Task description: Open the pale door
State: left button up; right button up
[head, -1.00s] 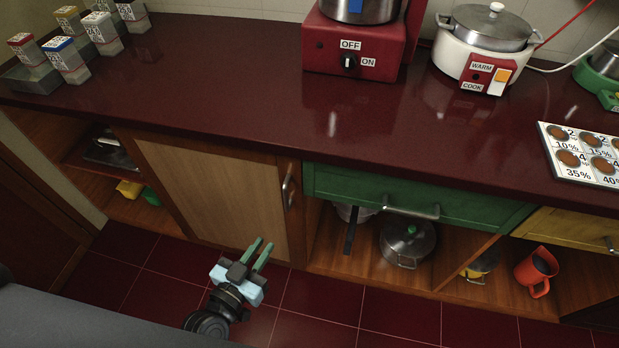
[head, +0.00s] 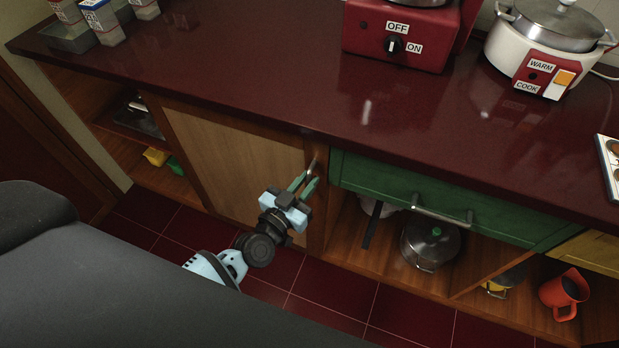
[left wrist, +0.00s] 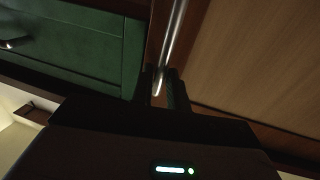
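The pale door (head: 228,158) is shut in the cabinet under the counter, with a pale panel in a brown wood frame. Its upright metal handle (head: 312,165) is on its right side and partly hidden by my gripper in the head view. My left gripper (head: 304,182) is at the handle. In the left wrist view, the end of the handle (left wrist: 172,45) lies between the two open fingers (left wrist: 163,88), with a gap on the right finger's side. The pale door (left wrist: 255,60) fills the right of that view. My right gripper is not in view.
A green drawer (head: 450,200) with a metal handle is just right of the door. Below it, a lidded pot (head: 430,245) and an orange jug (head: 565,292) stand on an open shelf. The dark red counter (head: 250,80) overhangs the door. The tiled floor in front is clear.

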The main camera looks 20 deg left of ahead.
pick_arm(q)
jog(key=shift+x, duration=0.75)
jog(key=shift+c, duration=0.5)
grip_shut()
